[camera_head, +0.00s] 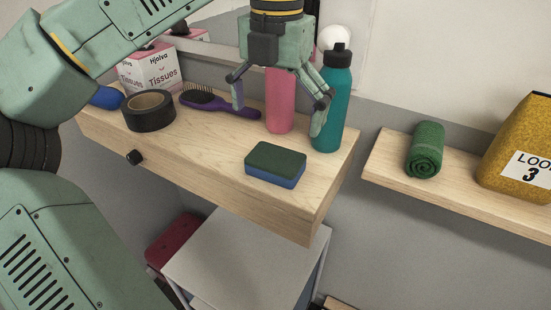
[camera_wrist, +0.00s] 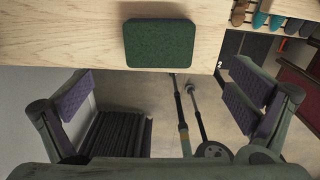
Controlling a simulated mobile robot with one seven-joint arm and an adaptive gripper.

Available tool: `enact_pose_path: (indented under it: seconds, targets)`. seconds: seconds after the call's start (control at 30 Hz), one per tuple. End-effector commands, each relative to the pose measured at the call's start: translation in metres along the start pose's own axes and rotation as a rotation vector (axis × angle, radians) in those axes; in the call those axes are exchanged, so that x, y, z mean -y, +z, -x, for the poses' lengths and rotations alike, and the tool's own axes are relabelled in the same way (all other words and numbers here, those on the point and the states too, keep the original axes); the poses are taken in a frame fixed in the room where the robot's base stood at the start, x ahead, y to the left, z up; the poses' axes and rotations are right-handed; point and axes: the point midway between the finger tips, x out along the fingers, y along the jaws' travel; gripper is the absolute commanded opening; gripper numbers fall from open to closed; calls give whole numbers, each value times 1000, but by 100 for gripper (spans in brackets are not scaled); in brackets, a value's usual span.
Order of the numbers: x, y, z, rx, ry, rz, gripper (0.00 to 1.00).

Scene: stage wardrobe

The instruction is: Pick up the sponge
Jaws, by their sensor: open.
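The sponge (camera_head: 275,164), dark green on top and blue below, lies flat on the wooden shelf (camera_head: 215,160) near its front edge. In the wrist view the sponge (camera_wrist: 160,43) shows its green top at the upper middle, ahead of the fingers and between their lines. My gripper (camera_head: 279,108) is open and empty, pointing down above the shelf, apart from the sponge. Its two fingers with purple pads also show in the wrist view (camera_wrist: 163,103), spread wider than the sponge.
A pink bottle (camera_head: 280,100) and a teal bottle (camera_head: 332,105) stand behind the sponge, close to my fingers. A purple hairbrush (camera_head: 220,104), black tape roll (camera_head: 150,110) and tissue box (camera_head: 152,70) are left. A rolled green towel (camera_head: 425,150) lies on another shelf.

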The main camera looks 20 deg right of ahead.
Motion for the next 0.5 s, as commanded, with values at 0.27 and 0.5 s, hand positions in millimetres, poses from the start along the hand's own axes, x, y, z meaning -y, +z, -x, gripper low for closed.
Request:
enact_pose_path:
  seconds: [0.27, 0.5]
  targets:
    - [1, 0, -29, 2, -3, -4, 100]
    - [-1, 1, -60, 1, -6, -7, 100]
